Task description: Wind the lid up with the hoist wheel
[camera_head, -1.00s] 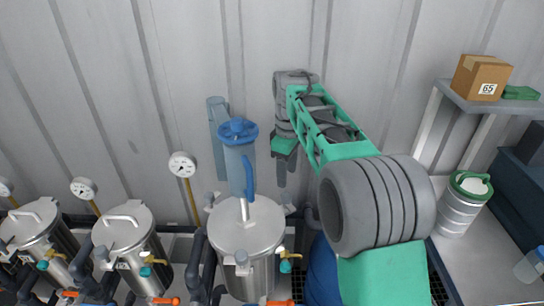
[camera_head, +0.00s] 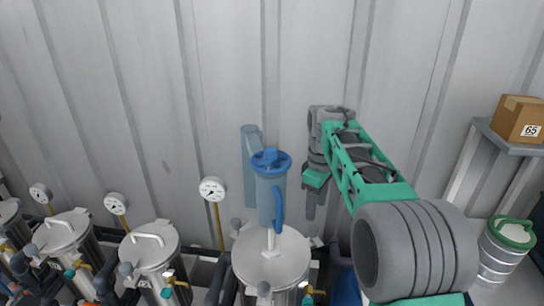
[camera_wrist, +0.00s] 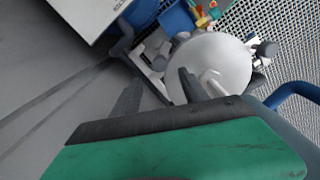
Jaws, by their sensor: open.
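The blue hoist wheel (camera_head: 271,161) sits on top of a blue hoist body (camera_head: 268,195) in the head view. Below it is the round silver lid (camera_head: 271,257) on its vessel, with a rod rising from it towards the hoist. My gripper (camera_head: 311,205) hangs to the right of the hoist, a little lower than the wheel and apart from it, fingers pointing down. In the wrist view my gripper (camera_wrist: 160,90) is open, its two dark fingers apart with nothing held. A round pale lid (camera_wrist: 212,65) lies beyond them. The wheel is not clearly visible there.
More lidded silver vessels (camera_head: 150,246) and pressure gauges (camera_head: 213,190) stand to the left. A corrugated wall (camera_head: 110,100) is close behind. A shelf with a cardboard box (camera_head: 520,119) and a green-rimmed canister (camera_head: 503,252) stand at the right. A blue bar (camera_wrist: 296,91) shows in the wrist view.

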